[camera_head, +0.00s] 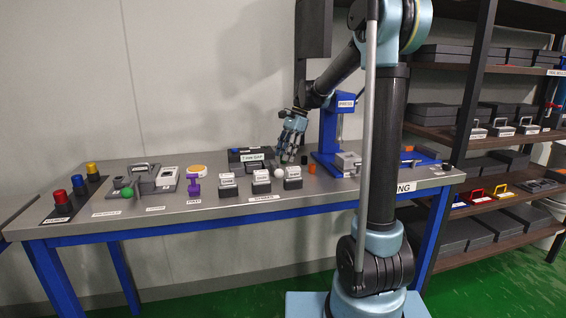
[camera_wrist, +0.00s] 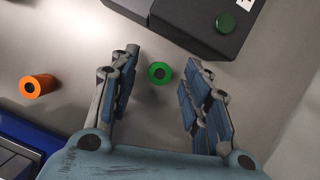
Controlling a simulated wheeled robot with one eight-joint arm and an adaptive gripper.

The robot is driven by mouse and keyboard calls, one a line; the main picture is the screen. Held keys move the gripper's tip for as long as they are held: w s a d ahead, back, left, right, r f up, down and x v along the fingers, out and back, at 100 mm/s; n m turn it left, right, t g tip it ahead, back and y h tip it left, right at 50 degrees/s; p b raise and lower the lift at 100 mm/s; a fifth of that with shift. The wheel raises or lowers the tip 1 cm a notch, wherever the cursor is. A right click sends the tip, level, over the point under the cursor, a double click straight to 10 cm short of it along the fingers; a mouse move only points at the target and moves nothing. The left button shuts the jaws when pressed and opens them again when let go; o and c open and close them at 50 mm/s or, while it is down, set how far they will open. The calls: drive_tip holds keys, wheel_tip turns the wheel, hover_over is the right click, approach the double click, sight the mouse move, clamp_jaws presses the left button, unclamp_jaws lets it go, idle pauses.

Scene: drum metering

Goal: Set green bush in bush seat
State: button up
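The green bush (camera_wrist: 160,72), a small ring with a dark centre, stands on the grey bench top in the wrist view. It shows between the two fingers of my gripper (camera_wrist: 163,85), nearer the left finger, with bare bench visible on both sides of it. The gripper is open and empty. In the head view my gripper (camera_head: 290,150) points down over the back middle of the bench, left of the blue press. I cannot make out the green bush there. I cannot tell for sure which thing is the bush seat.
An orange bush (camera_wrist: 38,87) stands left in the wrist view. A dark box (camera_wrist: 205,22) with a green button is close at the upper right. The blue press (camera_head: 328,140) stands right of my gripper. Several white-topped blocks (camera_head: 262,183) line the bench front.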

clamp_jaws()
